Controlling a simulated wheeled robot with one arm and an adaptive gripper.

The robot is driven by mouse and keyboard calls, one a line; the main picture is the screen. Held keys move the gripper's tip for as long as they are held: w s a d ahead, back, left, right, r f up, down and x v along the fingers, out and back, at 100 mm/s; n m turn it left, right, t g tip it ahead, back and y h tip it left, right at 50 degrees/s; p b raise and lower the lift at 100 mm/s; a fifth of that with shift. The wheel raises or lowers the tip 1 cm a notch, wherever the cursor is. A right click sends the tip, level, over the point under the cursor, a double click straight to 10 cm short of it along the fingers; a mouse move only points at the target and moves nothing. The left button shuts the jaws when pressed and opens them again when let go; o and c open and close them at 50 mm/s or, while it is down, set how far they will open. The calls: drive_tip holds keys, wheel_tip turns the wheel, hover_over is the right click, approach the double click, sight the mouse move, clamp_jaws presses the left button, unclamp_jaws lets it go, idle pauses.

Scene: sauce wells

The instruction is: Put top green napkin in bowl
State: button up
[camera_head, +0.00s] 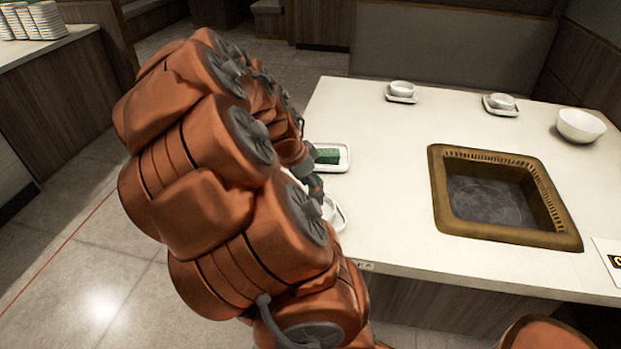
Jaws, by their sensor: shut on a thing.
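Dark green folded napkins (328,156) lie on a white rectangular tray (342,169) at the left edge of the table. My gripper (316,186) is just in front of the tray, mostly hidden behind my orange arm. It is shut on a dark green piece, seemingly a napkin, though little of it shows. A small white bowl (328,209) on a saucer (341,222) sits right below my gripper, partly covered by my arm. A larger white bowl (581,126) stands empty-looking at the far right of the table.
A brown-rimmed grill well (505,238) is sunk in the white table (400,230). Two small bowls on saucers (402,90) (502,103) stand along the far side. A printed card (608,254) lies at the right edge. The table's middle left is clear.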

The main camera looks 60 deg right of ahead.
sight(313, 199)
drive_tip(key=shift+f+b, duration=0.6)
drive_tip(key=shift+f, duration=1.5)
drive_tip(key=o, duration=0.9)
drive_tip(key=shift+r, duration=0.1)
wheel_tip(313, 199, up, 7)
drive_tip(key=p, duration=0.2)
